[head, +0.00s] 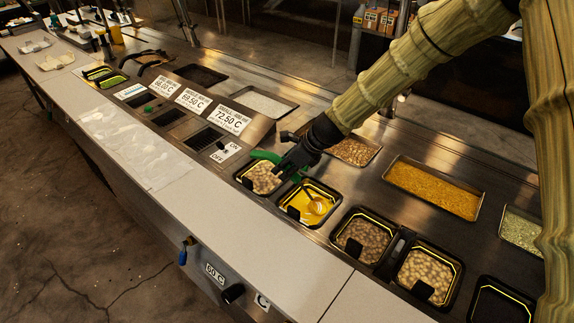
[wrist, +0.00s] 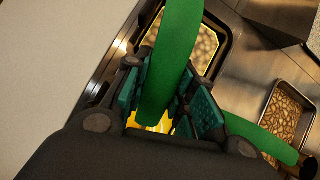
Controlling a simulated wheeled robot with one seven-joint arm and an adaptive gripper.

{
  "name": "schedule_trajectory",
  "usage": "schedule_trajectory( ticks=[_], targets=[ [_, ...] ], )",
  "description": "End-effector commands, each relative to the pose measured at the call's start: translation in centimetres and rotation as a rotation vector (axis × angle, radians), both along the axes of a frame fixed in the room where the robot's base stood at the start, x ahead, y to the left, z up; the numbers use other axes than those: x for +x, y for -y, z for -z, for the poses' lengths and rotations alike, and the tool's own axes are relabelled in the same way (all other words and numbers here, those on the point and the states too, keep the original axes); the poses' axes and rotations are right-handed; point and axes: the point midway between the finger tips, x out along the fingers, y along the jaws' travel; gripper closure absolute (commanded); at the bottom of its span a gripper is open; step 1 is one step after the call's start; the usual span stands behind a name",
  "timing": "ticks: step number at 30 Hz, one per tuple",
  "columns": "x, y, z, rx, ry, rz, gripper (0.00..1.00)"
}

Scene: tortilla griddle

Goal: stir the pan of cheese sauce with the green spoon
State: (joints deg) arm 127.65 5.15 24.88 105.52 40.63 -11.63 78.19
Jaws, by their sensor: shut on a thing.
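The pan of cheese sauce (head: 300,202), bright yellow in a black square pan, sits in the counter's front row. My gripper (head: 287,171) is over its back left edge and shut on the green spoon (head: 263,156). In the wrist view the handle (wrist: 172,70) runs between the fingers (wrist: 166,98). A little yellow sauce (wrist: 163,122) shows beneath them; my gripper hides the rest.
A pan of beans (head: 262,178) is just left of the sauce, and another pan (head: 364,237) is right of it. A tray of shredded yellow food (head: 432,187) lies behind. In the wrist view a second green handle (wrist: 258,138) lies beside my gripper. The white front ledge (head: 200,185) is mostly clear.

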Motion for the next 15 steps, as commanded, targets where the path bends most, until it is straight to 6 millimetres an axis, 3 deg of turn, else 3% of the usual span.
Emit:
schedule_trajectory(
  ticks=[15],
  targets=[
    [-3.0,-1.0,0.0,0.0,0.0,-0.001,0.97]
  ],
)
